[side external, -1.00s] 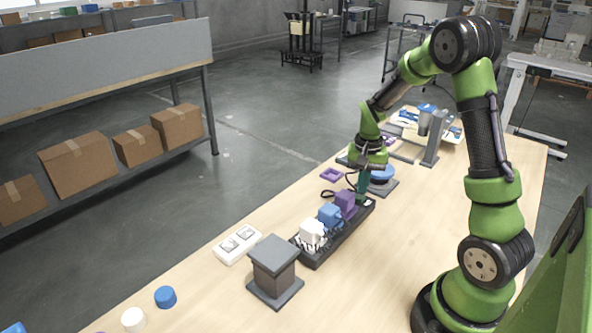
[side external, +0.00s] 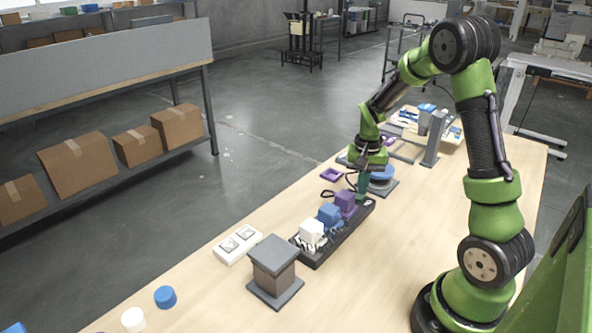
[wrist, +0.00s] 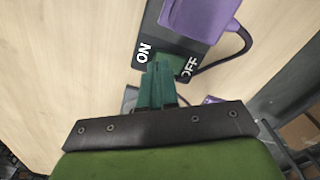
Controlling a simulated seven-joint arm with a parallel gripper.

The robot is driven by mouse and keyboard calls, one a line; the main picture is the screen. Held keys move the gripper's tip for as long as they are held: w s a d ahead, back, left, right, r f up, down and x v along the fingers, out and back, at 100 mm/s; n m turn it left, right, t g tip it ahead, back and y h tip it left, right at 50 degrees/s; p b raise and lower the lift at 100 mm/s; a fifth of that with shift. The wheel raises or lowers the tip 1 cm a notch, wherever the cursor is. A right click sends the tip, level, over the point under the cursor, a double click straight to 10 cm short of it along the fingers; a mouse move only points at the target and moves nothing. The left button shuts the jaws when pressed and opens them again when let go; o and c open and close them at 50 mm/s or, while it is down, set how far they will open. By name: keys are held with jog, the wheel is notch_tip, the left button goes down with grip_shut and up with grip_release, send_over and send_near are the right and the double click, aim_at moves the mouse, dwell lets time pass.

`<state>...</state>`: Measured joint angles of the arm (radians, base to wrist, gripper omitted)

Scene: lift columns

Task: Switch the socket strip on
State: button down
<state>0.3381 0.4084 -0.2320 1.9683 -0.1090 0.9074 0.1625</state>
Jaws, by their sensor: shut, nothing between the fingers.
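The dark socket strip (side external: 318,256) lies on the table with a white, a blue (side external: 329,216) and a purple plug (side external: 345,202) in it.
A grey pedestal block (side external: 274,270) and a white socket plate (side external: 238,244) stand near the strip's near end. A blue round part on a grey base (side external: 382,178) stands just beyond my gripper. The table right of the strip is clear.

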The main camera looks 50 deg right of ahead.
aim_at(361, 197)
jog(key=shift+f, duration=0.8)
jog(key=shift+r, duration=3.5)
